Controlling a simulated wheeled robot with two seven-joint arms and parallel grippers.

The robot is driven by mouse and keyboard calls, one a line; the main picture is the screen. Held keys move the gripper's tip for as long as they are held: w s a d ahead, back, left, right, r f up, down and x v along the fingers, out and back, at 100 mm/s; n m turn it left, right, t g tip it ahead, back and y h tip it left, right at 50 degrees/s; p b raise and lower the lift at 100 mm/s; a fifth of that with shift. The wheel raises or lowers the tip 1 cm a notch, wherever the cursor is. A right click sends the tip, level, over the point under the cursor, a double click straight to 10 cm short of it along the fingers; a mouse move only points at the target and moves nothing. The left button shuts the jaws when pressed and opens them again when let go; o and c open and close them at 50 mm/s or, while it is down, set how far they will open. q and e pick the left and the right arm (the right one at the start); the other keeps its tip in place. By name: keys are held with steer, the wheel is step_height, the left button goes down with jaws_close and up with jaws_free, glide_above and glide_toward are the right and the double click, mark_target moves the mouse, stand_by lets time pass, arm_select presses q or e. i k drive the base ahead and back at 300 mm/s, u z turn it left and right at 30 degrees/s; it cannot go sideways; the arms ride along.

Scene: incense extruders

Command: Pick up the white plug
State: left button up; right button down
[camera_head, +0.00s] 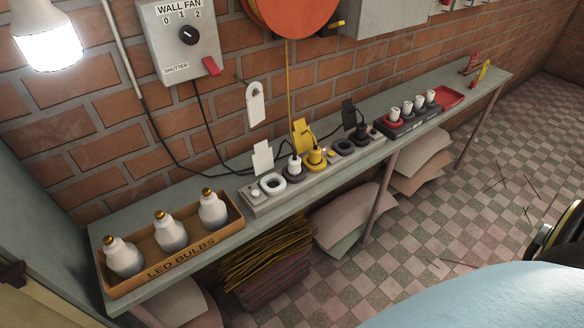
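A white plug (295,164) stands upright in a dark round socket of the long grey power strip (258,208) on the narrow shelf. A white tag (262,157) stands behind the white socket. Neither of my grippers shows in this view.
The narrow shelf (180,275) runs along a brick wall. A cardboard LED bulbs box (225,232) with three bulbs sits at the left end. A black tray (405,128) with several small white-topped items is right of the strip. Dark cables hang behind the strip.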

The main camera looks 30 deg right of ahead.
mark_target(294, 169)
steer(key=k, duration=0.5)
steer(key=z, duration=1.65)
steer(key=i, duration=1)
steer(key=u, duration=2.25)
